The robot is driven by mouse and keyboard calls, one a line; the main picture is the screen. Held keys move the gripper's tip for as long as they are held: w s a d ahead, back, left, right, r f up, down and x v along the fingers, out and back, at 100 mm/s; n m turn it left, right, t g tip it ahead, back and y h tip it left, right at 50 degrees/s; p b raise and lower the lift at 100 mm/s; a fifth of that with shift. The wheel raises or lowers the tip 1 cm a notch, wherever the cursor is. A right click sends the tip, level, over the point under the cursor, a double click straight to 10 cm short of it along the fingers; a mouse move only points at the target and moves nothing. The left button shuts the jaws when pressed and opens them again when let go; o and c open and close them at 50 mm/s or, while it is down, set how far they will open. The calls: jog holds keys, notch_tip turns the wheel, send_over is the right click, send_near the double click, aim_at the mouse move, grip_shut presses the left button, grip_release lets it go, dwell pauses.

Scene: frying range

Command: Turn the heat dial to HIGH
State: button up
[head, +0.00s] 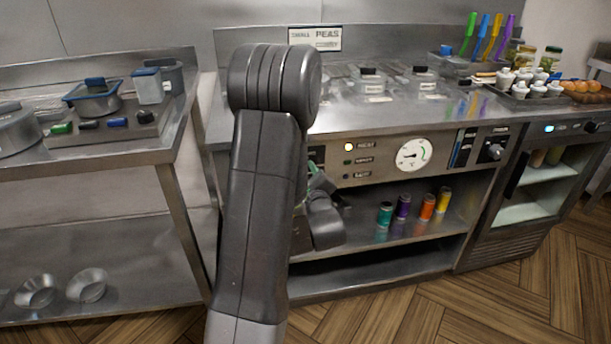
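The range's front control panel (376,176) runs below the steel counter edge. A black knob (494,151) sits at its right end, beside a small blue-marked label; its setting is too small to read. A round white gauge (413,154) and a column of indicator lights are left of it; the top light (348,147) glows. My arm stands in front of the panel's left part and hides what is behind it. My gripper (319,186) is mostly hidden behind my arm near the panel's left part; its fingers cannot be made out clearly.
Several coloured cans (427,207) stand on the shelf below the panel. An under-counter cooler (545,185) with its own knob (590,127) is at the right. A steel side table (100,160) with pans is at the left. The floor in front is clear.

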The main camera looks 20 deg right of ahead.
jog(key=o, duration=1)
jog(key=shift+c, duration=0.2)
jog(key=shift+s, duration=0.1)
jog(key=s+a, duration=0.2)
jog(key=s, duration=1.1)
jog(key=shift+s+a, duration=0.2)
jog(key=shift+a, duration=0.15)
jog(key=w+d, duration=0.2)
jog(key=w, duration=1.1)
jog(key=shift+w+d, duration=0.3)
jog(key=shift+d, duration=0.05)
